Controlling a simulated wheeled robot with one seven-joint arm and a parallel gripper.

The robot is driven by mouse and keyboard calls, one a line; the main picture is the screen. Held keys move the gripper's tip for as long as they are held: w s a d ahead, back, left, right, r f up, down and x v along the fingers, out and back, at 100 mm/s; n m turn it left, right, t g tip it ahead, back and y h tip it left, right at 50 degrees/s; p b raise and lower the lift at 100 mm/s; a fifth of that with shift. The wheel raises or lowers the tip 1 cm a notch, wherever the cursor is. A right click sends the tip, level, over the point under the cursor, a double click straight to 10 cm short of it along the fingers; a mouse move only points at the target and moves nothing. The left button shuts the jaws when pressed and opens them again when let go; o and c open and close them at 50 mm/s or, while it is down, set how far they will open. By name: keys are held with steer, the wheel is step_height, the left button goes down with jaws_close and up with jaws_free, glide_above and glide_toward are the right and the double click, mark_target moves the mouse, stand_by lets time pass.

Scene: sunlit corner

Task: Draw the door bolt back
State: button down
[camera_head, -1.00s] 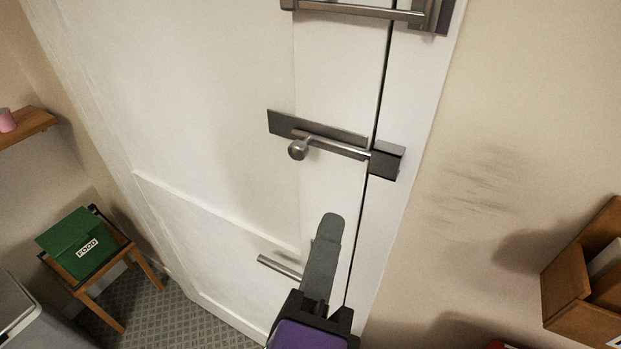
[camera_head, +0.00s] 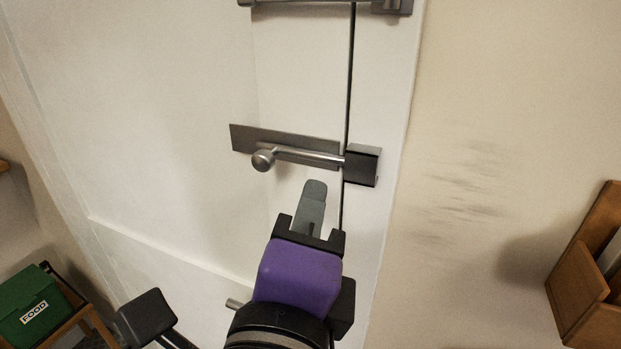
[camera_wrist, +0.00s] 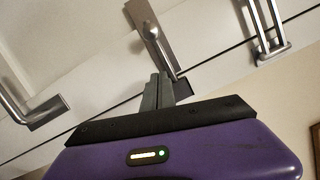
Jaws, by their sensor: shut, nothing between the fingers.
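The door bolt (camera_head: 308,154) is a grey metal rod with a round knob (camera_head: 263,160) at its left end, on a flat plate (camera_head: 243,138) on the white door (camera_head: 180,120). Its right end meets a dark keeper block (camera_head: 362,166) on the frame, across the door gap. My gripper (camera_head: 315,187) is shut and empty, its fingertips just below the bolt rod, right of the knob. In the wrist view the knob (camera_wrist: 151,31) and plate (camera_wrist: 141,14) show beyond the fingers (camera_wrist: 159,78). I cannot tell whether the fingertips touch the door.
A second metal fitting (camera_head: 310,2) is higher on the door. A metal handle (camera_head: 233,304) is below, partly hidden by my arm. A wooden wall box (camera_head: 585,270) is at right; a green FOOD box (camera_head: 28,305) is at lower left.

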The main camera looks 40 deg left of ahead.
steer(key=a, duration=0.2)
steer(key=a+r+p, duration=0.1)
steer(key=a, duration=0.1)
steer(key=shift+s, duration=0.15)
steer(key=shift+s+a+b, duration=0.3)
steer(key=shift+a+b, duration=0.2)
steer(key=shift+a, duration=0.55)
steer(key=shift+s+a+b, duration=0.25)
steer(key=shift+a+b, duration=0.25)
steer(key=shift+a, duration=0.55)
